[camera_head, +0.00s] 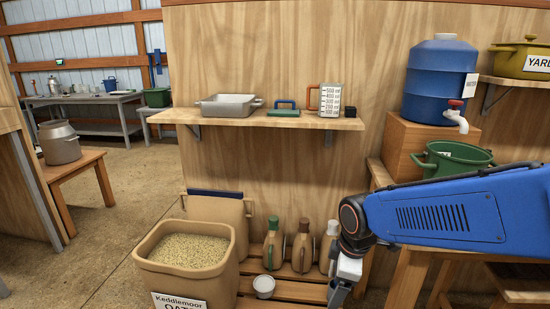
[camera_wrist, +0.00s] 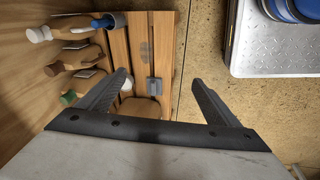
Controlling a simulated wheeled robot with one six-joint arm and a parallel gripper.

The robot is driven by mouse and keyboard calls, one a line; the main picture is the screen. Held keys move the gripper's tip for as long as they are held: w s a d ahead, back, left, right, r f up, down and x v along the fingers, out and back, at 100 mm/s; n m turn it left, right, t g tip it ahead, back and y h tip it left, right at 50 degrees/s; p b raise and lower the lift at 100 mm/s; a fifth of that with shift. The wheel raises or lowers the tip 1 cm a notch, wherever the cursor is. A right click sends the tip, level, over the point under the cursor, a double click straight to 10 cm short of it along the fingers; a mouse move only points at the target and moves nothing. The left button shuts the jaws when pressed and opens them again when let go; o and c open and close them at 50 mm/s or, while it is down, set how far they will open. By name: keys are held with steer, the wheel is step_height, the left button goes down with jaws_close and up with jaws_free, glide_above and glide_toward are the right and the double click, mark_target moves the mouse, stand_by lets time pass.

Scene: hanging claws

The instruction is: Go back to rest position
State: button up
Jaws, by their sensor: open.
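My gripper (camera_head: 340,292) hangs pointing down at the lower right of the head view, at the end of my blue arm. It is right of the bottles and in front of the slatted wooden rack. In the wrist view my gripper (camera_wrist: 160,77) has its two dark fingers spread wide, with nothing between them. Beyond the fingers I see the wooden slats (camera_wrist: 117,45) and bare floor.
Several bottles (camera_head: 302,247) stand on the rack beside a small white cup (camera_head: 264,286). An oat bin (camera_head: 185,250) is left. Above, a wall shelf (camera_head: 260,120) holds a grey tray and measuring jug. A metal plate (camera_wrist: 275,65) lies right in the wrist view.

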steer(key=s+d+r+m+t, duration=0.1)
steer(key=s+d+r+m, duration=0.2)
steer(key=s+d+m, duration=0.3)
steer(key=s+d+r+m+t, duration=0.1)
steer(key=s+d+r+m, duration=0.3)
steer(key=s+d+m, duration=0.3)
steer(key=shift+s+r+m+h, duration=0.35)
steer(key=shift+s+m, duration=0.3)
steer(key=shift+m, duration=0.25)
steer(key=shift+o, duration=0.4)
